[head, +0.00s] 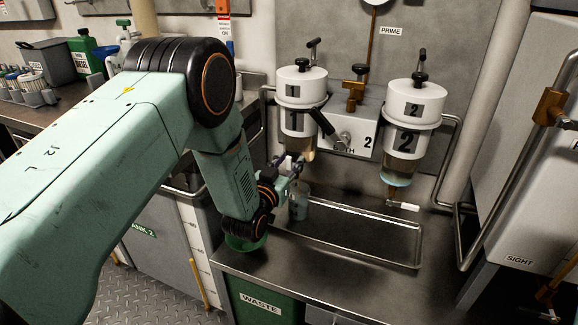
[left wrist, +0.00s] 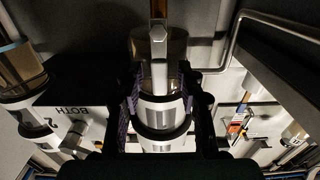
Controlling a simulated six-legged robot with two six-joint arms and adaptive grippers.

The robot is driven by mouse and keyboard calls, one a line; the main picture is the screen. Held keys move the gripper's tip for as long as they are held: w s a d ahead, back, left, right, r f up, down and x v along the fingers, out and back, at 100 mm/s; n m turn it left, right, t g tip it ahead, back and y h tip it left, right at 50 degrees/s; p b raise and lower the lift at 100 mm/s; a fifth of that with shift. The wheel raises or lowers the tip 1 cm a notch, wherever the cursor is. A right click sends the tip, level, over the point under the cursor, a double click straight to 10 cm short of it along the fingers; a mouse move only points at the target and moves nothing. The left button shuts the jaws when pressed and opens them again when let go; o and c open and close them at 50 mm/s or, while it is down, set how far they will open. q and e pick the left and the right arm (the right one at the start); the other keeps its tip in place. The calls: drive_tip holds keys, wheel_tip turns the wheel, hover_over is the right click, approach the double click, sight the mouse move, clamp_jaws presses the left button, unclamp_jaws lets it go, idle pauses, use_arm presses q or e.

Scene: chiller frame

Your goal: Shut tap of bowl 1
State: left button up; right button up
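Bowl 1 (head: 302,92), a white filter housing marked 1 with a clear lower bowl, hangs on the left of the wall unit. In the left wrist view, upside down, its clear bowl (left wrist: 172,46) shows with amber fluid. The tap of bowl 1 (left wrist: 158,42) has a brass stem and a pale lever pointing toward my wrist; in the head view my gripper largely hides it. My left gripper (head: 292,166) is at the tap. In the left wrist view its fingers (left wrist: 160,108) stand apart, one each side of the lever; contact is not visible. My right gripper is not in view.
Bowl 2 (head: 411,108) hangs to the right, its tap (head: 401,205) with a white lever pointing right. A selector lever (head: 322,122) sits between the bowls. A bent pipe rail (head: 478,215) borders the right.

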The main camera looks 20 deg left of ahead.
use_arm(q)
drive_tip(key=shift+w, duration=0.25)
clamp_jaws()
idle(0.3)
